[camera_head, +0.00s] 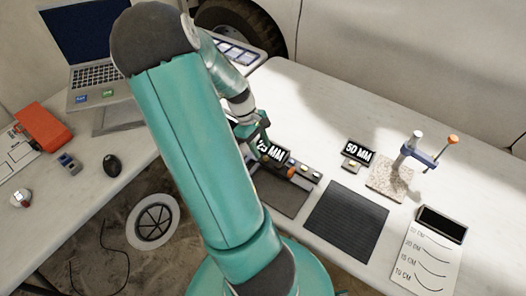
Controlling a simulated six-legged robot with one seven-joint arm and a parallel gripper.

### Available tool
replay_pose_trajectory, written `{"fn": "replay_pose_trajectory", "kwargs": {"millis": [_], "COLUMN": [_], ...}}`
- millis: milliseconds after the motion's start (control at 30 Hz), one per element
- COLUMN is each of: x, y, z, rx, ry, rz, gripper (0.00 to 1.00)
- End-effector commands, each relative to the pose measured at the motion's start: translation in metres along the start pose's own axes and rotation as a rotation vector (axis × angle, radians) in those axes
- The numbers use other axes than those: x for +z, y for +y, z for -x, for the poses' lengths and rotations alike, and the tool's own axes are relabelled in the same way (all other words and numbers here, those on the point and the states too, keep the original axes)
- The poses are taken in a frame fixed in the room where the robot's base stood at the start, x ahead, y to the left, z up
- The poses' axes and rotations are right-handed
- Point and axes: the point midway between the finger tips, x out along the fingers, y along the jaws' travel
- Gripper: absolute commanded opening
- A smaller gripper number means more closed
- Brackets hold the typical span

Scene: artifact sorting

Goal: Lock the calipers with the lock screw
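My gripper (263,146) is at the near workbench, low over the "25 MM" sign (271,150). My arm hides part of it, and its fingers are too small to tell open from shut. A dark bar-shaped tool with an orange part (305,173), seemingly the calipers, lies just right of and below the gripper, at the back edge of a dark mat (287,200). I cannot make out a lock screw on it, or whether the gripper touches it.
A "50 MM" sign (358,151) stands behind a second dark mat (347,222). A blue stand with an orange knob (421,157) rises from a speckled slab (390,184). A size chart (426,262) lies at right. A laptop (97,76) and mouse (112,165) are on the left table.

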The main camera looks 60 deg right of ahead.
Motion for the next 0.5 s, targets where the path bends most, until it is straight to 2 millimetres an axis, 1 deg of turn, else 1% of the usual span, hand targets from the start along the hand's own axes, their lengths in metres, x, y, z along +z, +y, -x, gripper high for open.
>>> {"fn": "replay_pose_trajectory", "kwargs": {"millis": [33, 100, 200, 300, 500], "x": [0.001, 0.000, 0.000, 0.000, 0.000], "y": [-0.001, -0.001, 0.000, 0.000, 0.000], "z": [-0.009, -0.018, -0.026, -0.029, -0.029], "rx": [-0.002, -0.002, 0.000, 0.000, 0.000], "ry": [-0.004, -0.003, 0.000, 0.000, 0.000], "rz": [0.000, 0.000, 0.000, 0.001, 0.001], "gripper": [0.40, 0.40, 0.40, 0.40, 0.40]}}
